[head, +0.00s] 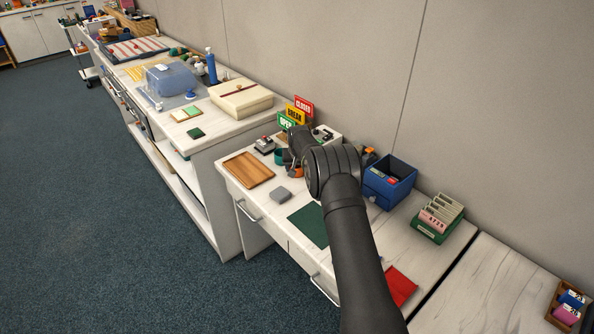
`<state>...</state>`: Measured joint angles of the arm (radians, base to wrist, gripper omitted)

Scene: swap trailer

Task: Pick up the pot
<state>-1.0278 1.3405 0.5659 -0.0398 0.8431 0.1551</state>
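My dark arm reaches up from the bottom over the white desk (236,206). My gripper (293,162) is at the arm's far end, low over the back of the desk. It is small and partly covered by my own wrist, so its fingers cannot be made out. A teal item (283,157) and an orange item (297,172) show right beside it. I cannot tell whether either is the pot, or whether the gripper touches them. No pot can be clearly made out elsewhere on the desk.
Sign cards (303,107) stand behind. A blue box (390,181), green card rack (439,219) and red sheet (400,287) are right. A higher cabinet stands left.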

